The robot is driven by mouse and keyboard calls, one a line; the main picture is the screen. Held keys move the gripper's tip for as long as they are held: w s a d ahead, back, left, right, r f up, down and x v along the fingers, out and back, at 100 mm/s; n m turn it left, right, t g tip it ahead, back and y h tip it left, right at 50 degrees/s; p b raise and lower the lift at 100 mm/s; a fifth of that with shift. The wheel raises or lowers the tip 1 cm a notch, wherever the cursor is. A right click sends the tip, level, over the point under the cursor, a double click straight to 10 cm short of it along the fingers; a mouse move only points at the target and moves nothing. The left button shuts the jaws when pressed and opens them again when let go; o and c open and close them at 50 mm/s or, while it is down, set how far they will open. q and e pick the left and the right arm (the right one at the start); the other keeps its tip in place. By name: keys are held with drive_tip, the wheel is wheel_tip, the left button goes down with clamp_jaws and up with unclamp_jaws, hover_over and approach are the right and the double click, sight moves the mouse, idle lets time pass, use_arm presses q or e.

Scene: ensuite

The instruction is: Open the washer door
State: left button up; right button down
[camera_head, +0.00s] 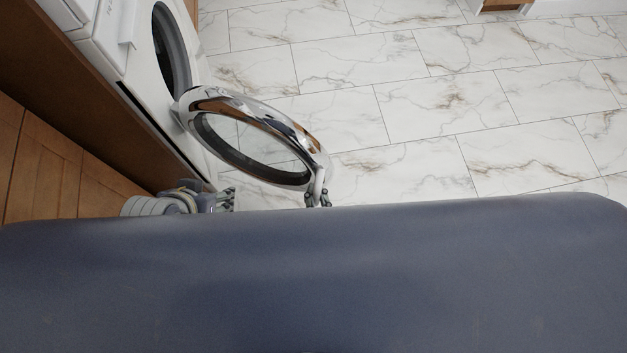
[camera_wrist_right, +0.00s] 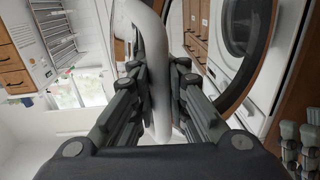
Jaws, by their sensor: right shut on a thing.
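The white washer (camera_head: 139,62) stands at the upper left in the head view, with its dark round opening (camera_head: 168,50) uncovered. Its door (camera_head: 262,122), a chrome ring with dark glass, is swung wide open from the hinge side. My right gripper (camera_head: 318,199) is at the door's far edge. In the right wrist view my right gripper (camera_wrist_right: 160,85) is shut on the pale door rim (camera_wrist_right: 156,118), which passes between the fingers. My left gripper (camera_head: 227,198) is near the wooden cabinet, apart from the door; its fingers are too small to judge.
Wooden cabinet fronts (camera_head: 45,165) stand at the left. The marble-tiled floor (camera_head: 430,100) is clear to the right of the door. My own dark body covers the lower head view. The right wrist view also shows a window (camera_wrist_right: 80,90) and a drying rack (camera_wrist_right: 55,30).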

drive_tip(key=shift+s+d+f, duration=0.2)
drive_tip(key=shift+s+d, duration=0.1)
drive_tip(key=shift+d, duration=0.15)
drive_tip(key=c, duration=1.8)
unclamp_jaws()
drive_tip(key=shift+r, duration=0.1)
drive_tip(key=shift+a, duration=0.15)
drive_tip(key=s, duration=0.5)
drive_tip(key=s+d, duration=0.1)
drive_tip(key=s, duration=0.1)
drive_tip(key=shift+s+d, duration=0.1)
drive_tip(key=shift+s, duration=0.1)
